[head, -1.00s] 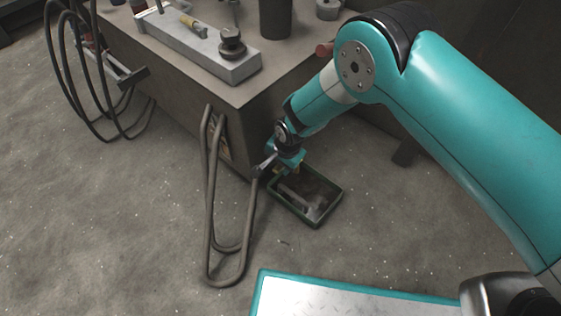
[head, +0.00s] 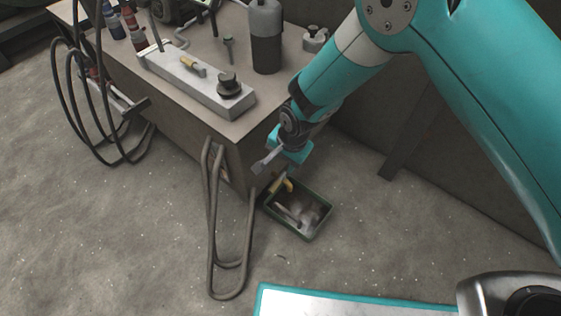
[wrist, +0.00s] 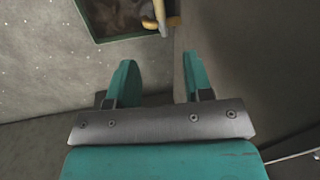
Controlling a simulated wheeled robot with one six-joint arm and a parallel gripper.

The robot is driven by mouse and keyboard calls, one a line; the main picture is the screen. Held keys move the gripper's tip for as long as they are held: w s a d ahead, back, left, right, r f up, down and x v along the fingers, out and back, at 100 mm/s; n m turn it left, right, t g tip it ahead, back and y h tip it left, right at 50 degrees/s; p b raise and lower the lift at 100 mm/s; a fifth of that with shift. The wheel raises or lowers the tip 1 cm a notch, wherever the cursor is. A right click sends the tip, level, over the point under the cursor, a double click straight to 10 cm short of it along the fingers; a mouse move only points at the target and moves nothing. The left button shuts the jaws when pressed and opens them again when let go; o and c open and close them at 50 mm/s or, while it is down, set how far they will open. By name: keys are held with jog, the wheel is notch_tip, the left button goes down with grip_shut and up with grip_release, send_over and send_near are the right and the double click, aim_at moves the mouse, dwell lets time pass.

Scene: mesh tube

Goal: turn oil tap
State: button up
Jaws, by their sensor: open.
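My gripper (head: 290,158) is above the tap in the head view. In the wrist view my gripper (wrist: 158,76) has its two teal fingers spread wide, with nothing between them. The tap is beyond the fingertips and apart from them. How the tap joins the table is hidden.
The green-rimmed tray (head: 318,232) stands on the floor with loose pieces in it. Grey looped tubes (head: 212,230) hang at the table's near side. The table (head: 185,118) carries a grey block (head: 205,88) and a dark bottle (head: 266,48).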

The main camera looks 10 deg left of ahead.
jog(key=shift+d+r, duration=0.1)
jog(key=shift+r, duration=0.5)
jog(key=shift+s+d+f, duration=0.1)
jog(key=shift+f, duration=0.05)
jog(key=c, duration=0.3)
jog(key=d+f+y+b, duration=0.1)
jog(key=s+d+f+y, duration=0.1)
jog(key=f, duration=0.1)
jog(key=s+d+f+t+y+b, duration=0.1)
jog(key=d, duration=0.1)
jog(key=shift+s+f+b, duration=0.15)
jog(key=shift+s+b, duration=0.05)
jog(key=shift+b, duration=0.1)
grip_shut()
jog(key=t+y+b, duration=0.1)
jog(key=b, duration=0.8)
send_near(275, 187)
jog(key=x, duration=0.7)
jog(key=shift+a+f, duration=0.1)
jog(key=shift+f, duration=0.15)
